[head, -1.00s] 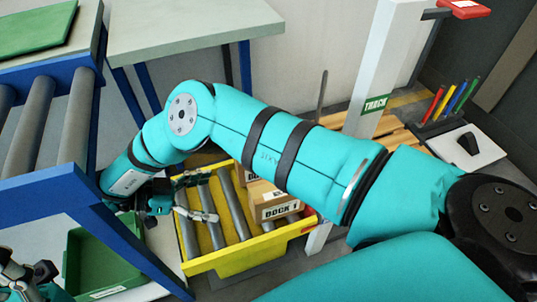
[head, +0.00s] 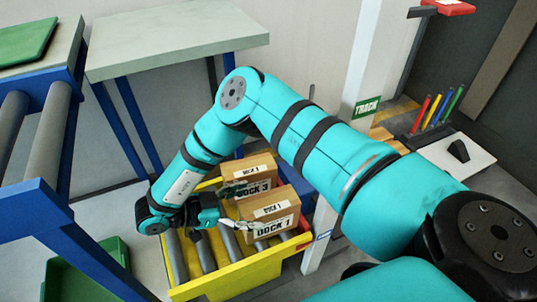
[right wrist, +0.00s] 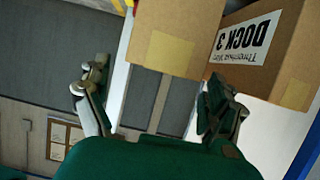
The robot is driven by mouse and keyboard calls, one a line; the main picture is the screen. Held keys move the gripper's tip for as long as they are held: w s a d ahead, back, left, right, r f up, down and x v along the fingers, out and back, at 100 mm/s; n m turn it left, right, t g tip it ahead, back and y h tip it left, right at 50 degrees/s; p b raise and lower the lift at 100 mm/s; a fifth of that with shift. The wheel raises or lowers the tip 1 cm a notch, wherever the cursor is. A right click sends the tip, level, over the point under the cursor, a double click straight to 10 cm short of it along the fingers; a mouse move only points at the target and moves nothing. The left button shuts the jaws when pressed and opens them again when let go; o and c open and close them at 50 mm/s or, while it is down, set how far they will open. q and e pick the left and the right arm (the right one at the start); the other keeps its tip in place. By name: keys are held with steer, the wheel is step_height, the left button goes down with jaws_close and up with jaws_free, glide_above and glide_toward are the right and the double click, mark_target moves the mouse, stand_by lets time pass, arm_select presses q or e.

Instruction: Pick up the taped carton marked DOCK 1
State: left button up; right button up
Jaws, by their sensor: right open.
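The brown DOCK 1 carton (head: 274,214) stands in the yellow roller tray (head: 232,280) in the head view, with white labels on its top and front. The DOCK 3 carton (head: 250,168) stands right behind it. My right gripper (head: 222,208) is open at the left side of the DOCK 1 carton, its fingers partly overlapping the cartons' left edges. In the right wrist view the open fingers (right wrist: 155,105) are empty, with a carton (right wrist: 172,38) bearing a tape patch ahead and the DOCK 3 carton (right wrist: 290,45) to its right. My left gripper is out of view.
A blue-framed roller conveyor (head: 42,150) stands at left, with a green bin (head: 110,262) below it. A grey table (head: 175,42) is behind. A white post (head: 345,130) with a green TRACK sign (head: 368,108) rises right of the tray. Bare tray rollers (head: 200,252) show at the left.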

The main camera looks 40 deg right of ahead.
mark_target(263, 204)
steer(key=b+x, duration=0.1)
steer(key=x, duration=0.3)
steer(key=shift+s+d+r, duration=0.1)
steer(key=shift+d, duration=0.05)
steer(key=c, duration=1.7)
